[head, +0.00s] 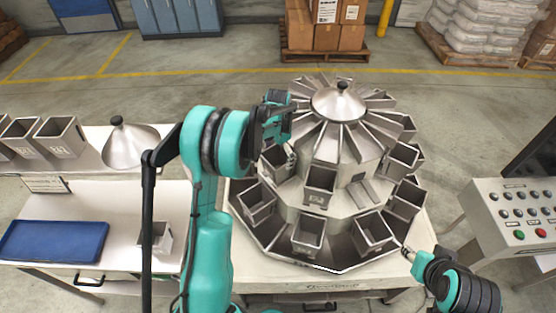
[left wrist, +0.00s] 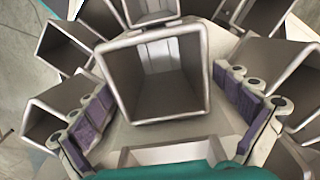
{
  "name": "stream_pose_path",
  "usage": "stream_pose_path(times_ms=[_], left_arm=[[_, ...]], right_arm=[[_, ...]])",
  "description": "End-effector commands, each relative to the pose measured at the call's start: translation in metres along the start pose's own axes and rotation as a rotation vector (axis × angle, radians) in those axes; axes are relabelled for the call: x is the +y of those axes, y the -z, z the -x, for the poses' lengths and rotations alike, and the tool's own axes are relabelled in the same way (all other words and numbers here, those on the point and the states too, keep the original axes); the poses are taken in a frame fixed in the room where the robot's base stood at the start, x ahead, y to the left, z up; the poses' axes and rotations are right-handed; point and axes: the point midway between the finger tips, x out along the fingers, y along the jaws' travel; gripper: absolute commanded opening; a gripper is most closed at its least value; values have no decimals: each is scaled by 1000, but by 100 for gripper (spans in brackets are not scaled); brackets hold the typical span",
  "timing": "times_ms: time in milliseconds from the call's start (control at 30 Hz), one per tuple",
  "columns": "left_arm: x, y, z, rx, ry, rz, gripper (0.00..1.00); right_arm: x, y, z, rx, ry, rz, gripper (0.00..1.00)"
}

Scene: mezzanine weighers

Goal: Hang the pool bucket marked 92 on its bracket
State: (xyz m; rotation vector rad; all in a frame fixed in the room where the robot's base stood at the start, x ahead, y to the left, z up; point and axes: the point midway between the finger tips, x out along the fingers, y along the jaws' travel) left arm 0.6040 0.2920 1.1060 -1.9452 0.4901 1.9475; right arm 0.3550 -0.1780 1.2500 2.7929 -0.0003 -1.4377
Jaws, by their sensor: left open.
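Several open-topped steel buckets hang around the weigher (head: 340,155) in two tiers. Their marks are too small to read, so I cannot tell which is 92. A bare bracket (head: 362,190) shows on the upper tier, right of a hung bucket (head: 320,185). My left gripper (head: 277,122) is open over the weigher's upper left side. In the left wrist view its purple-padded fingers (left wrist: 165,108) stand either side of a square bucket (left wrist: 160,85), with gaps on both sides. A loose bucket (head: 160,238) stands on the left table, partly behind my arm. My right gripper (head: 410,253) is at lower right.
Two or more buckets (head: 60,138) and a steel cone (head: 130,145) stand on the left shelf. A blue tray (head: 55,240) lies on the left table. A control panel (head: 515,212) stands at right. Neighbouring buckets crowd my left gripper.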

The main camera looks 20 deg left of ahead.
Motion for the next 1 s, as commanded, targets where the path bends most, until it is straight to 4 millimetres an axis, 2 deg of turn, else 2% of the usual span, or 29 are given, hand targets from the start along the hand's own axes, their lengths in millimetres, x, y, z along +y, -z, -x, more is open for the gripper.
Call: stream_pose_path(times_ms=[100,300,567,667,767,900,1000], left_arm=[[0,0,30,0,0,0,100],[0,0,70,0,0,0,100],[5,-2,97,9,7,8,100],[20,-9,114,38,29,35,100],[45,-24,137,91,63,84,100],[88,-52,164,188,110,169,100],[117,-74,175,263,136,228,100]], right_arm=[[0,0,0,0,0,0,40],[0,1,2,0,0,0,40],[0,1,2,0,0,0,40],[0,1,2,0,0,0,40],[0,1,2,0,0,0,40],[0,1,2,0,0,0,40],[0,1,2,0,0,0,40]])
